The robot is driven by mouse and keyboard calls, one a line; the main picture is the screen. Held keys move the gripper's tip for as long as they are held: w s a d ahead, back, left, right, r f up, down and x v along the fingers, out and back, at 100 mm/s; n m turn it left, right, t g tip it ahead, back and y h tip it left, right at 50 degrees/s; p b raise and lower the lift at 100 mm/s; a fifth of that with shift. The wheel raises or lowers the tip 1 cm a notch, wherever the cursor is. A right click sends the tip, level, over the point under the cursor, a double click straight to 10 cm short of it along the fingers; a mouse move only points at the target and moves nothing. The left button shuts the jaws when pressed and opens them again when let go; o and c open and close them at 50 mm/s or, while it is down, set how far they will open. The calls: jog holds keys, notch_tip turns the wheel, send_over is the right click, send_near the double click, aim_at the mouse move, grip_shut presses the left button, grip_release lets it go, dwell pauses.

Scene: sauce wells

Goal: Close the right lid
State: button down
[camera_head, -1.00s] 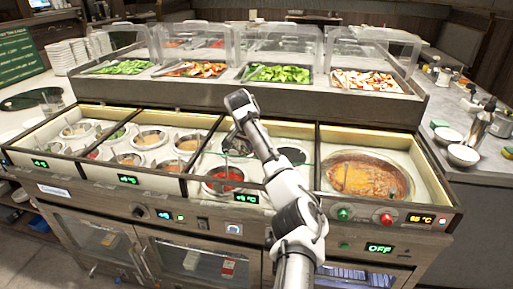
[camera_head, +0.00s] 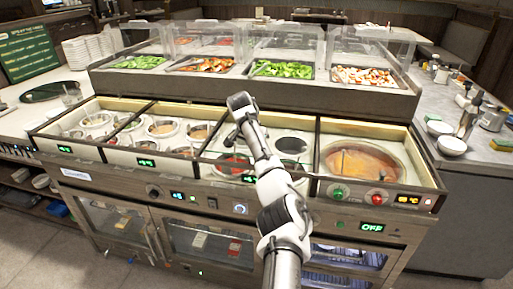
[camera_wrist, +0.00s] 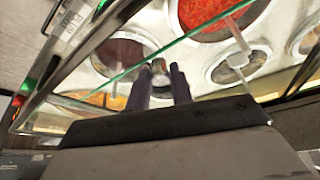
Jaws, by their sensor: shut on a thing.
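In the wrist view a clear glass pane with a green edge, which I take for the right lid (camera_wrist: 200,32), slants across above the wells. The two dark fingers of my gripper (camera_wrist: 159,76) are at its edge, closed around a small round knob-like piece. In the head view my arm reaches over the third bay from the left, and the fingers cannot be made out there. The glass is hard to see in that view, so I cannot tell its exact tilt.
Below are a red sauce well (camera_head: 232,163), a dark round well (camera_head: 291,146) and, in the right bay, a large orange soup well (camera_head: 362,162). Ladle handles stick up from several wells. Clear guards (camera_head: 285,40) stand over food trays behind. Bowls (camera_head: 452,145) sit on the right counter.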

dwell(0.3)
jog(key=c, duration=1.2)
grip_release()
jog(key=shift+d, duration=0.1)
jog(key=shift+c, duration=0.2)
jog(key=shift+r, duration=0.1)
jog(key=b+v, duration=0.3)
jog(key=v, duration=1)
jog(key=shift+s+r, duration=0.2)
jog(key=shift+r, duration=0.1)
